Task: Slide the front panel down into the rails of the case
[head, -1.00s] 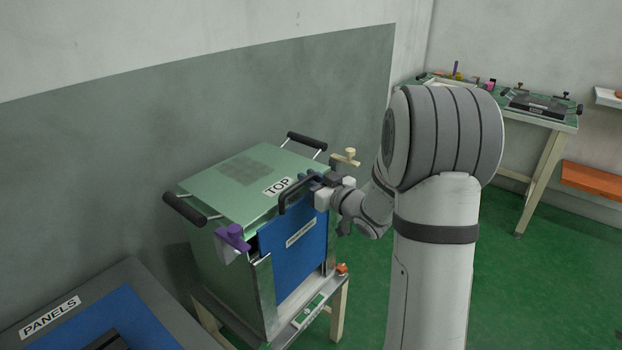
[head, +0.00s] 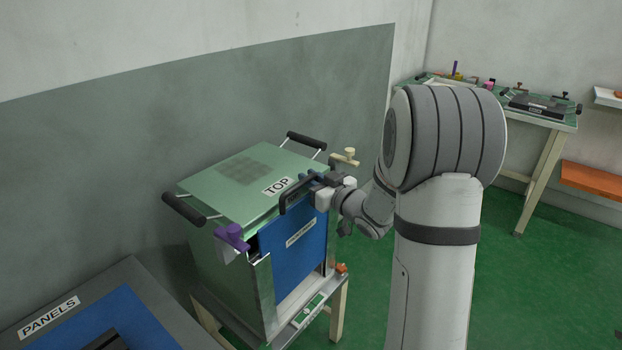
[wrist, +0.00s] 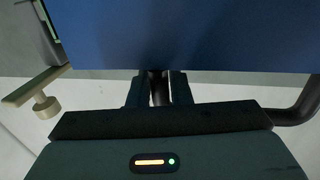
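The green metal case (head: 225,188) stands on a small stand, its lid marked TOP. The blue front panel (head: 299,250) is upright at the case's front, between the side rails (head: 262,292). A pale gap shows below its lower edge. My gripper (head: 316,182) is at the panel's top, by its dark handle (head: 288,198). In the wrist view the fingers (wrist: 157,88) are closed around the dark handle bar, with the blue panel (wrist: 190,35) just beyond.
A purple clamp knob (head: 233,236) is at the case's front left, a cream one (head: 346,157) at the right. A table marked PANELS (head: 128,276) is at lower left. A green workbench (head: 543,117) stands at the back right, with clear green floor before it.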

